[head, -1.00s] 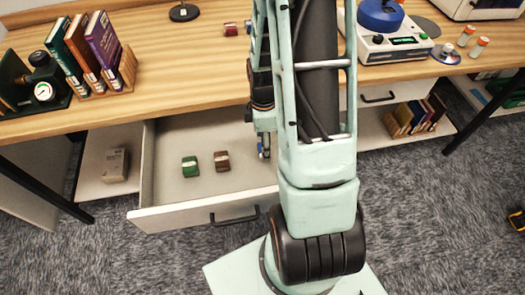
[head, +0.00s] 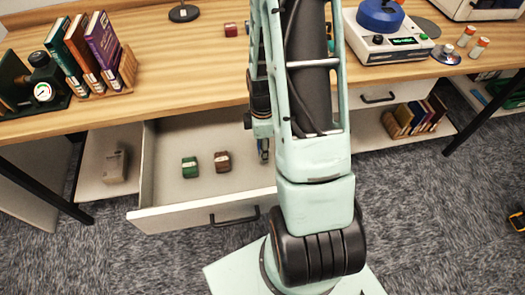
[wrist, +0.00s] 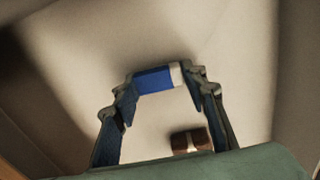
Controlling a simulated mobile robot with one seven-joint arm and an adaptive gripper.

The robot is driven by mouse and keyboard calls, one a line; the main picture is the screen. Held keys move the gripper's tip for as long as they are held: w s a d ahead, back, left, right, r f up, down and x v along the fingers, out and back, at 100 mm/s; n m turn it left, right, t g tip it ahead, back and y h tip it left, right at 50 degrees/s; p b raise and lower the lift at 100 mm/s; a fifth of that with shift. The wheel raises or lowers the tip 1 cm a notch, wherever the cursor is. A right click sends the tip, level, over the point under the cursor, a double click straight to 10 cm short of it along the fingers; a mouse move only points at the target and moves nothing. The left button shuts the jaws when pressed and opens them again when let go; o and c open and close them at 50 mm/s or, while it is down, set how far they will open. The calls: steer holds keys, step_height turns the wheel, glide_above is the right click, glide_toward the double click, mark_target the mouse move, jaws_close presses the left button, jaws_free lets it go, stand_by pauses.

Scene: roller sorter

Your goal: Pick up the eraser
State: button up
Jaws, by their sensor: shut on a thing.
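The eraser (wrist: 158,77), blue with a white end, lies across between the fingertips of my gripper in the wrist view. My gripper (wrist: 160,80) is shut on it, one finger at each end. In the head view my gripper (head: 264,152) points down into the open drawer (head: 215,203), at its right side beside my arm. The eraser cannot be made out clearly there. Whether it touches the drawer floor, I cannot tell.
A brown block (head: 222,162) and a green block (head: 190,167) lie in the drawer, left of my gripper. The tabletop (head: 185,62) overhangs the drawer's back. Books (head: 93,50) and a blue-topped device (head: 385,40) stand on the table.

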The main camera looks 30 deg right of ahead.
steer(key=shift+r, duration=0.1)
step_height(320, 180, up, 10)
steer(key=p, duration=0.1)
stand_by(0.4)
